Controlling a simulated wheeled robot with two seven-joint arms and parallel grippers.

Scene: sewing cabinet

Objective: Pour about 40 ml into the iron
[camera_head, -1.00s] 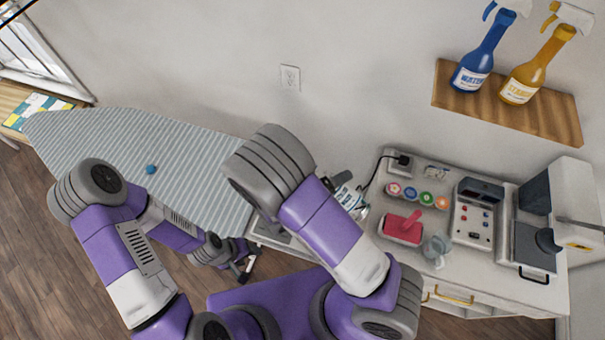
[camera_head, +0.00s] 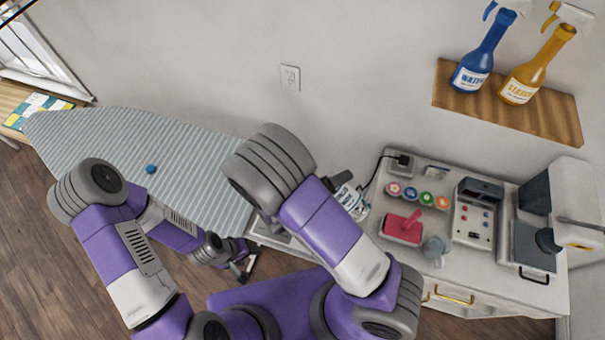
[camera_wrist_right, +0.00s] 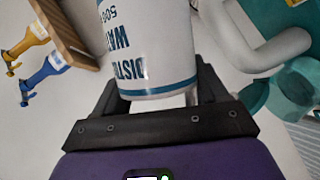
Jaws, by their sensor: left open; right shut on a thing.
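My right gripper (camera_wrist_right: 152,105) is shut on a white bottle (camera_wrist_right: 150,45) with blue lettering reading "DISTI", "WAT" and "500". The lettering is upside down in the right wrist view; I cannot tell the bottle's exact tilt. In the head view the bottle (camera_head: 352,202) shows beside my right forearm, which hides most of that gripper. A teal body with a thick white curved part, apparently the iron (camera_wrist_right: 290,92), lies right of the bottle in the wrist view. My left gripper (camera_head: 246,268) is open and empty, low by the ironing board.
The striped ironing board (camera_head: 200,150) holds a small blue ball (camera_head: 151,169). Blue (camera_head: 481,58) and orange (camera_head: 535,70) spray bottles stand on a wall shelf (camera_head: 450,95).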

